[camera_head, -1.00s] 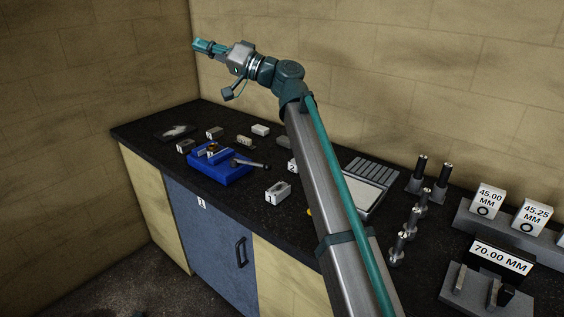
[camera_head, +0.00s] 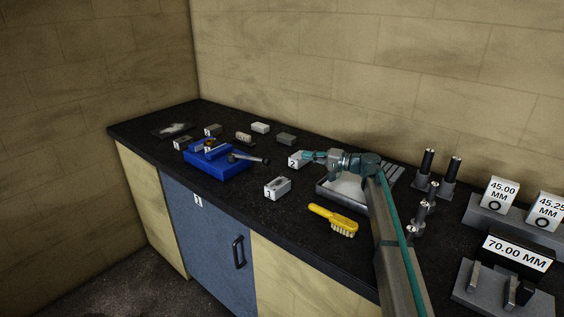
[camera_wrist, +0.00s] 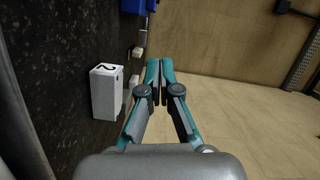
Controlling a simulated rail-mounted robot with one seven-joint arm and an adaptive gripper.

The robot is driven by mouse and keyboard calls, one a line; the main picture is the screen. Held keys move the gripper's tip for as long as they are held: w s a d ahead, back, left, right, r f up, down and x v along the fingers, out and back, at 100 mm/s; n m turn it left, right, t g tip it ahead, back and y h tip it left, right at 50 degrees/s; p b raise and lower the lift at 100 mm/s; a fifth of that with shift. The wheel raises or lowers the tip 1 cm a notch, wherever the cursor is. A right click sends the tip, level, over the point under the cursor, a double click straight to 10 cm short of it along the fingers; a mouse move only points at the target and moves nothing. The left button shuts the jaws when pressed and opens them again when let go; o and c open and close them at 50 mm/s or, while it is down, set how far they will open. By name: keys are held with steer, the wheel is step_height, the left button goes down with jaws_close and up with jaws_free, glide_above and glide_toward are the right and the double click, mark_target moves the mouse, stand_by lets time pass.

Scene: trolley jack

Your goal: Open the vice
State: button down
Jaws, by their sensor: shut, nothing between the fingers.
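The vice (camera_head: 218,160) is a blue block on the dark bench, left of centre in the head view. Its grey handle bar (camera_head: 247,158) with a dark knob sticks out to the right. Whether its jaws are apart is too small to tell. A bit of blue, likely the vice, shows at the top edge of the wrist view (camera_wrist: 135,5). My gripper (camera_head: 308,155) is shut and empty, to the right of the vice, by the white block marked 2 (camera_head: 297,159). In the wrist view its teal fingertips (camera_wrist: 159,66) are together, with block 2 (camera_wrist: 107,92) to their left, apart from them.
A white block marked 1 (camera_head: 278,187) stands in front of the vice. A yellow brush (camera_head: 334,219) lies near the bench's front edge. Several small blocks lie behind the vice. Upright pins (camera_head: 427,163) and measuring blocks (camera_head: 500,194) stand at the right.

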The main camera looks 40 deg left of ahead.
steer(key=shift+f, duration=0.1)
stand_by(0.3)
steer(key=s+a+p, duration=0.1)
steer(key=a, duration=0.2)
steer(key=s+a+p, duration=0.2)
steer(key=a, duration=0.1)
steer(key=s+a+p, duration=0.1)
steer(key=s+a, duration=0.1)
steer(key=a, duration=0.1)
steer(key=shift+a+f, duration=0.25)
steer(key=shift+f, duration=0.1)
steer(key=shift+s+f+p, duration=0.3)
steer(key=shift+s, duration=0.35)
